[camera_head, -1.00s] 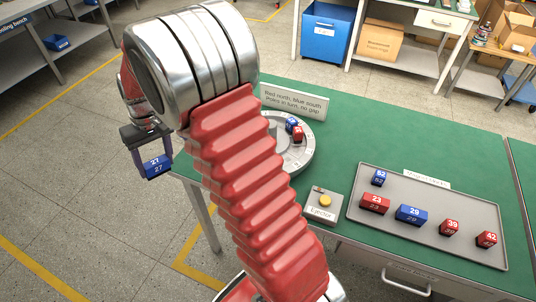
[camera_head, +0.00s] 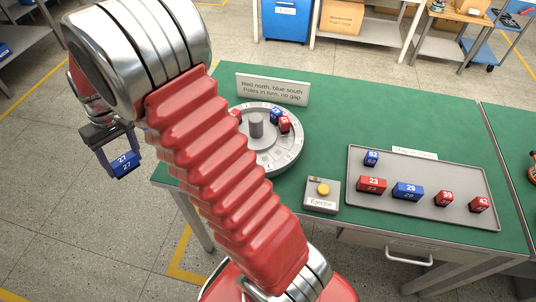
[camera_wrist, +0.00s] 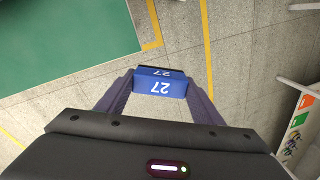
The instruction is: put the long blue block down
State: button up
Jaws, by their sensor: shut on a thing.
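My gripper (camera_head: 118,157) is shut on the long blue block (camera_head: 124,165) numbered 27. It holds the block in the air over the open floor, left of the green table (camera_head: 330,110). In the wrist view the same block (camera_wrist: 160,85) sits between the two fingers, with bare floor beyond it. The round grey rotor (camera_head: 285,152) stands on the table's left part, partly hidden by my arm. It has a central hub (camera_head: 256,124), with red and blue blocks at its far side. A grey tray (camera_head: 400,208) at the right holds a blue block 29 (camera_head: 408,191) and several others.
An ejector box (camera_head: 322,195) with a yellow button stands between rotor and tray. A sign (camera_head: 272,89) about red north and blue south stands behind the rotor. A blue bin (camera_head: 286,20) and shelves are at the back.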

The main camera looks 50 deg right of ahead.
jog(key=s+d+r+m, duration=0.1)
jog(key=s+d+r, duration=0.1)
jog(key=d, duration=0.4)
jog(key=s+d+r+m, duration=0.1)
jog(key=d+r+m, duration=0.1)
jog(key=d, duration=0.5)
notch_tip(320, 180, up, 5)
jog(key=m+h, duration=0.1)
jog(key=m, duration=0.2)
send_over(256, 128)
jog(key=w+a, duration=0.3)
jog(key=s+d+f+n, duration=0.1)
jog(key=s, duration=0.9)
jog(key=shift+d+n+h, duration=0.2)
jog(key=shift+n+h, duration=0.1)
jog(key=shift+f, duration=0.15)
jog(key=shift+f, duration=3.05)
